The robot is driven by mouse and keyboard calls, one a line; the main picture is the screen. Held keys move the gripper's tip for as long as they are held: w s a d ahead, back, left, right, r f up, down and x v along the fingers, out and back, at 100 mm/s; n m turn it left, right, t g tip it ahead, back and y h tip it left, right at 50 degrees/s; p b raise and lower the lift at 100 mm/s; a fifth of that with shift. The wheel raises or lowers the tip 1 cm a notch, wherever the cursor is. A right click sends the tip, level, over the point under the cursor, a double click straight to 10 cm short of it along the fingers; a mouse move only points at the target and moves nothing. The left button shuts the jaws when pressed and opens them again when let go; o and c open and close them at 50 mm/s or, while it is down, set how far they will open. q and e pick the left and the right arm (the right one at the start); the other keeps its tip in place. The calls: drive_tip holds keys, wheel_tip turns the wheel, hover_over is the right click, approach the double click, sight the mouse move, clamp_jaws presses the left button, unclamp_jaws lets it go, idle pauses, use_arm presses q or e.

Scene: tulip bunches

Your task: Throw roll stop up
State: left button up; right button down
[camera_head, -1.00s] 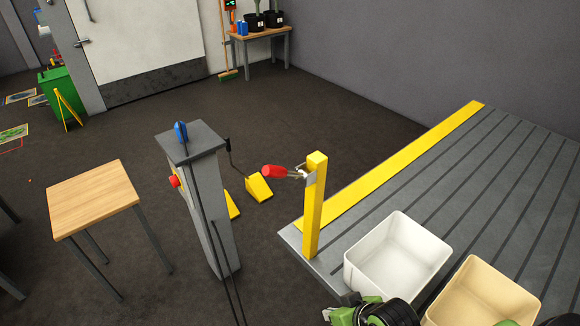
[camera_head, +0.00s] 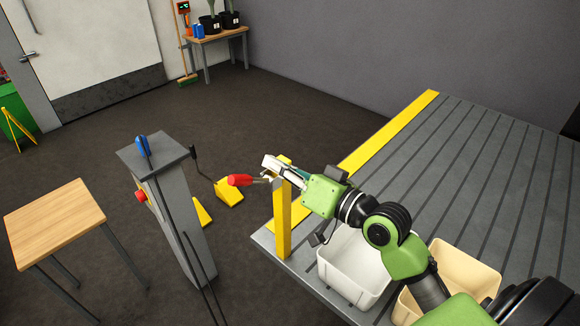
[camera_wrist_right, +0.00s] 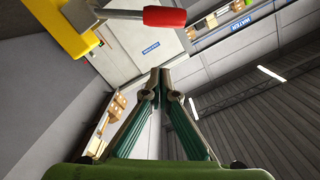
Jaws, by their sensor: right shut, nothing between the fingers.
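A yellow post (camera_head: 283,228) stands at the near corner of the ribbed grey platform (camera_head: 470,180). A lever with a red handle (camera_head: 240,180) is mounted near its top and points left, roughly level. My right gripper (camera_head: 269,161) is shut and empty at the post's top, its fingers partly hiding the lever's mount. In the right wrist view, the shut fingertips (camera_wrist_right: 160,72) appear apart from the red handle (camera_wrist_right: 164,16), which lies across the top beside the yellow post (camera_wrist_right: 66,30). My left gripper is not in view.
A white bin (camera_head: 350,270) and a beige bin (camera_head: 462,262) sit on the platform under my right arm. A grey pedestal (camera_head: 180,215) with a red button and a wooden stool (camera_head: 55,220) stand left. Yellow wedges (camera_head: 229,191) lie on the floor between.

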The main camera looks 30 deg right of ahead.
drive_tip(key=w+a+f, duration=0.1)
drive_tip(key=w+a+f+p, duration=0.1)
drive_tip(key=w+a+f, duration=0.1)
drive_tip(key=shift+a+f, duration=0.2)
drive_tip(key=shift+a, duration=0.1)
drive_tip(key=shift+f, duration=0.1)
idle(0.3)
